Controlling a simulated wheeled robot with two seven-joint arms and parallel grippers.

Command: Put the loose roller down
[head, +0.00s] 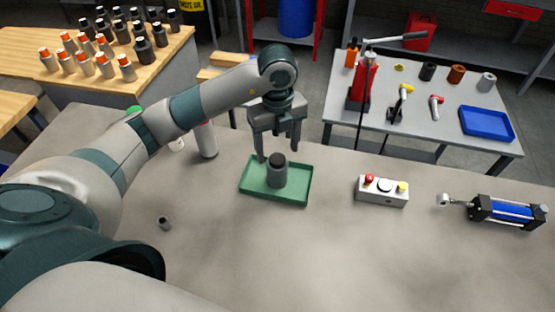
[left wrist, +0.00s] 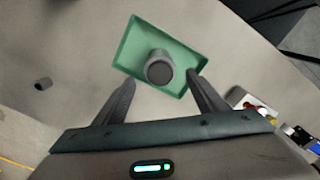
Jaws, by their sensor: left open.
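A grey roller with a dark top (head: 277,172) stands upright in the green tray (head: 299,195) on the grey table. My left gripper (head: 281,156) is open above the tray, with its fingers pointing down near the roller's upper end. In the left wrist view the roller (left wrist: 159,67) shows beyond the two spread fingertips (left wrist: 161,80), and the green tray (left wrist: 128,56) lies around it. I cannot tell whether a finger touches the roller. My right gripper is not in view.
A button box (head: 382,190) and a blue cylinder unit (head: 507,212) stand to the right. A bottle-like item (head: 206,140) stands behind. The table's front middle is clear.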

